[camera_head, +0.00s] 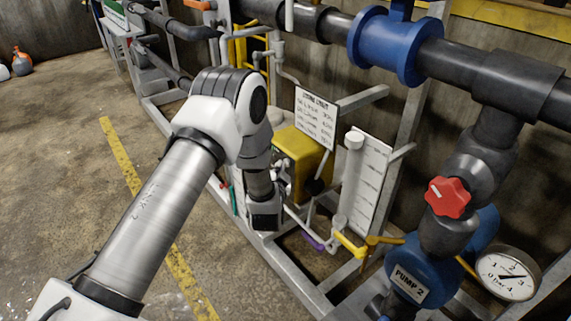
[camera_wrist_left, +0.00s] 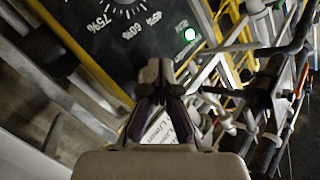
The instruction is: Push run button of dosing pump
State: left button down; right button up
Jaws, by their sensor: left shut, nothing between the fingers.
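The dosing pump is the yellow box (camera_head: 302,150) on the metal frame, right of my left wrist in the head view. Its control face is turned away there. In the head view my wrist mostly hides the gripper.
A white text sign (camera_head: 316,118) stands beside the pump, and a white graduated panel (camera_head: 367,185) is to its right. Blue pump 2 (camera_head: 420,270), a red knob (camera_head: 447,197) and a gauge (camera_head: 507,274) are at right. Floor at left is open.

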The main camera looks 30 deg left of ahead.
pick_arm(q)
jog(key=shift+s+a, duration=0.1)
jog(key=shift+s, duration=0.2)
jog(key=s+a+p, duration=0.2)
jog(key=s, duration=0.3)
jog(key=shift+s+a+p, duration=0.15)
jog(key=shift+s+p, duration=0.15)
dwell(0.4)
